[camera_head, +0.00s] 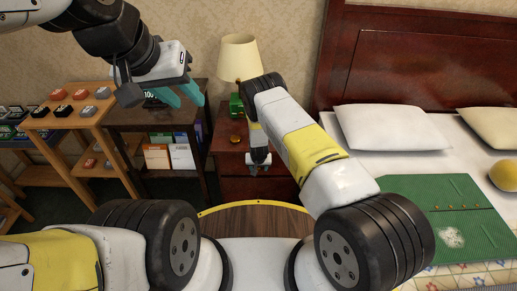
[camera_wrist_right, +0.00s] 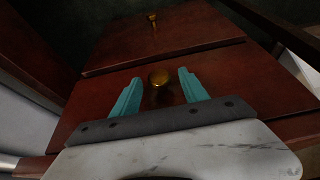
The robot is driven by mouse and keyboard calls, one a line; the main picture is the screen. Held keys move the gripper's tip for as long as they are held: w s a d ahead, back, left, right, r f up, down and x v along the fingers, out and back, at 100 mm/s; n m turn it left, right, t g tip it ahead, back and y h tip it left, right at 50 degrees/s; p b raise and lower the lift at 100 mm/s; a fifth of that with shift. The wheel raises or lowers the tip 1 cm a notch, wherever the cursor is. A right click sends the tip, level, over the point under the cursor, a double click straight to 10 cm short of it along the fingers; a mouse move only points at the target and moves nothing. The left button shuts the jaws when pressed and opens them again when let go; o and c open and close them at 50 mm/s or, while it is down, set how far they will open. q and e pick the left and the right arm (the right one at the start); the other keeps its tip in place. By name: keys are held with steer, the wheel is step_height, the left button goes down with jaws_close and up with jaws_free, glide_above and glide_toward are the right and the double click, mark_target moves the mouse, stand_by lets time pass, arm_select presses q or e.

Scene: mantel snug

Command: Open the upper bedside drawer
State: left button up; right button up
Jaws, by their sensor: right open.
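The dark red wooden bedside cabinet (camera_head: 232,187) stands between the shelf and the bed, with its drawer fronts facing me. My right gripper (camera_head: 258,160) is in front of its upper part. In the right wrist view, a round brass knob (camera_wrist_right: 158,78) on the nearer drawer front (camera_wrist_right: 225,75) shows between the open teal fingers of my right gripper (camera_wrist_right: 160,92), with gaps on both sides. A second knob (camera_wrist_right: 153,20) is on the farther drawer front (camera_wrist_right: 190,28). Both drawers look shut. My left gripper (camera_head: 187,97) is raised, open and empty, before the dark shelf.
A lamp (camera_head: 240,57) and a green object (camera_head: 236,105) stand on the cabinet. A dark shelf (camera_head: 155,118) with books is left of it, beside a wooden rack (camera_head: 75,120). The bed, with a green mat (camera_head: 450,215), fills the right.

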steer(key=shift+c, duration=0.4)
jaws_close()
stand_by(0.9)
